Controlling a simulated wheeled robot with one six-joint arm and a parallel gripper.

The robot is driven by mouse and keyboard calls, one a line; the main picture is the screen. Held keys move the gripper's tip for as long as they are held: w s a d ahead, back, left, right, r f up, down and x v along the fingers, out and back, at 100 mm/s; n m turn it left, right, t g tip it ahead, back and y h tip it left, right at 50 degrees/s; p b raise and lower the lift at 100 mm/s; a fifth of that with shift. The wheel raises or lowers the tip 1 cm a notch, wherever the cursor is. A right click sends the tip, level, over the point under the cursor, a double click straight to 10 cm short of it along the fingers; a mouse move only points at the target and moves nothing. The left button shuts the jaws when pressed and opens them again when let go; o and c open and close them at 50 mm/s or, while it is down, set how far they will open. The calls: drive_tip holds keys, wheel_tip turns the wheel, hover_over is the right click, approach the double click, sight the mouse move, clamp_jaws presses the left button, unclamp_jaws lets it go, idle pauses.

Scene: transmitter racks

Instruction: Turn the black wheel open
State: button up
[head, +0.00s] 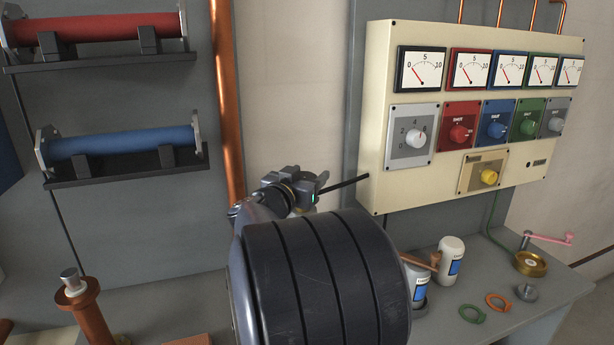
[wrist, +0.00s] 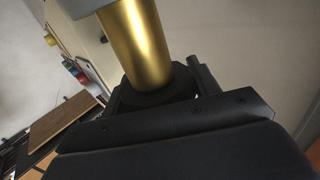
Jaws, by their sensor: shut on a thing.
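In the wrist view, the black wheel (wrist: 150,92) shows as a dark round piece at the base of a brass-coloured cylinder (wrist: 137,45). My gripper (wrist: 162,85) is shut on it, with a dark finger on each side. Much of the wheel is hidden by the gripper body, so I cannot tell how far it is turned. In the head view, my own arm covers the middle and I cannot make out the wheel there. A thin dark bar sticks out to the right of my wrist; I cannot tell what it belongs to.
A cream meter panel (head: 375,120) with dials and knobs hangs close on the right. A copper pipe (head: 226,100) runs upright behind my arm. White canisters (head: 451,262), a brass piece with a pink crank (head: 530,263) and rings (head: 497,302) sit on the grey bench.

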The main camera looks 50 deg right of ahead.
drive_tip(key=c, duration=0.3)
drive_tip(key=shift+c, duration=0.2)
